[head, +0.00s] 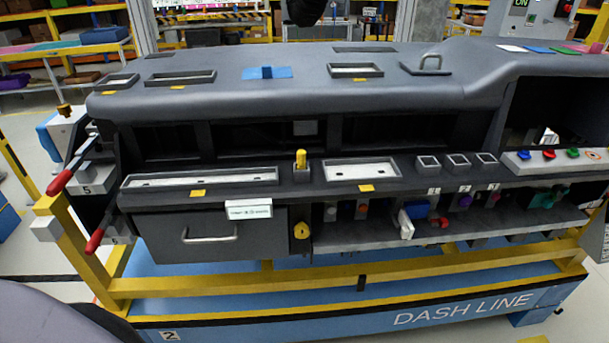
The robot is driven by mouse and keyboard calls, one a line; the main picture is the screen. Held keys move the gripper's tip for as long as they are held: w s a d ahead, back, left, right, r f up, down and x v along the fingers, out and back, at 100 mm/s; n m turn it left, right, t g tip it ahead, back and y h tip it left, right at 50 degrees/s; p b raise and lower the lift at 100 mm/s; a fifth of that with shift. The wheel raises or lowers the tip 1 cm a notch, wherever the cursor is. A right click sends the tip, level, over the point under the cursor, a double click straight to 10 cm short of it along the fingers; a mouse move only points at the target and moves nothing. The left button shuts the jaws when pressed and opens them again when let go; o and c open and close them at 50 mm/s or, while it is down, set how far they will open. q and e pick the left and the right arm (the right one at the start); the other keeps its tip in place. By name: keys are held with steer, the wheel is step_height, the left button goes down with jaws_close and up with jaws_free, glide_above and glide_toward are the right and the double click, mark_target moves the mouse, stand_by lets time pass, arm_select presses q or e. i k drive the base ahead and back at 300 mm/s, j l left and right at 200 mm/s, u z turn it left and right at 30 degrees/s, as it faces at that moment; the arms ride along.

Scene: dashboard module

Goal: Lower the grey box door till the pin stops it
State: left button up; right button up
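A dark grey box door (212,236) with a pale bar handle (209,236) is at the lower left of the dashboard module. It stands about upright and looks shut. A white label (249,209) sits at its upper right; its small text is unreadable. A yellow knob (301,231) is just right of the door. A yellow upright pin (301,160) stands in a holder on the ledge above. I cannot tell which of these is the door's stop. Neither of my grippers is in view.
Red-tipped levers (60,182) stick out at the module's left end. A yellow frame rail (200,287) runs below the door, above a blue base (460,313). An open shelf (450,230) with several small coloured parts lies to the right. The space before the door looks clear.

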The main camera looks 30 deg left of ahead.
mark_target(203, 235)
steer(key=u, duration=1.35)
